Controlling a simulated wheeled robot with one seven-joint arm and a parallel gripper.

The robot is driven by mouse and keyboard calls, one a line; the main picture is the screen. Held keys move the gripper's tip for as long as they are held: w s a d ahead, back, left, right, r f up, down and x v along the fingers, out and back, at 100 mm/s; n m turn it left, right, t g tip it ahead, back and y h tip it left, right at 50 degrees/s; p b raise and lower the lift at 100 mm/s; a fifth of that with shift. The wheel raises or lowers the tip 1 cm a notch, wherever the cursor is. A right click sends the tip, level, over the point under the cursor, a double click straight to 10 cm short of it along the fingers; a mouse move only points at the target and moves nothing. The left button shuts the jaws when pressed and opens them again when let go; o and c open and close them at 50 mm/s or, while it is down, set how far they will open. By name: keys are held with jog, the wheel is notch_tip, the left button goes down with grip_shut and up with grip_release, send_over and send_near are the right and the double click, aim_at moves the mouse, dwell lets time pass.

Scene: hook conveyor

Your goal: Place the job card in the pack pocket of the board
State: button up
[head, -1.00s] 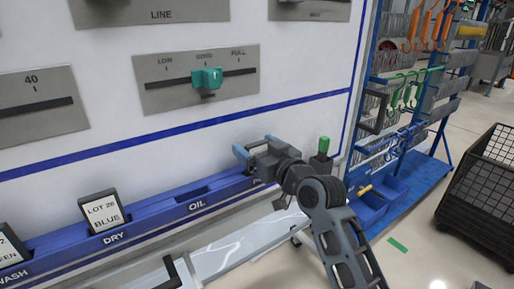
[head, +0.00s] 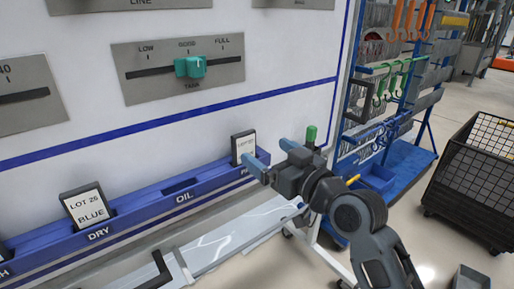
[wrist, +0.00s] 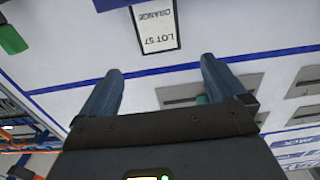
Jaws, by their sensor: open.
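A job card (head: 244,148) in a dark frame stands in the rightmost pocket of the blue rail (head: 140,208) on the board, right of the OIL pocket. That pocket's label is mostly hidden by my gripper. In the wrist view the card (wrist: 157,27) reads LOT 57 ORANGE, upside down. My gripper (head: 266,152) is open and empty, just in front and to the right of the card. In the wrist view the open gripper (wrist: 163,68) has the card beyond its fingertips, apparently clear of both fingers.
A LOT 26 BLUE card (head: 88,206) stands in the DRY pocket; the OIL pocket (head: 180,187) is empty. A teal slider (head: 190,67) sits on the tank gauge above. A green-topped post (head: 311,135) is behind my gripper. A black mesh crate (head: 476,180) stands at right.

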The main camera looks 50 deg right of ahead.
jog(key=s+a+f+g+y, duration=0.2)
jog(key=s+a+f, duration=0.8)
jog(key=s+a, duration=0.25)
jog(key=s+a+n+y, duration=0.1)
jog(key=s+a, duration=0.2)
jog(key=s, duration=0.4)
jog(key=s+a+n+y, duration=0.2)
jog(key=s+a, duration=0.2)
jog(key=s, duration=0.4)
jog(key=shift+a+f+g, duration=0.3)
jog(key=shift+f, duration=0.1)
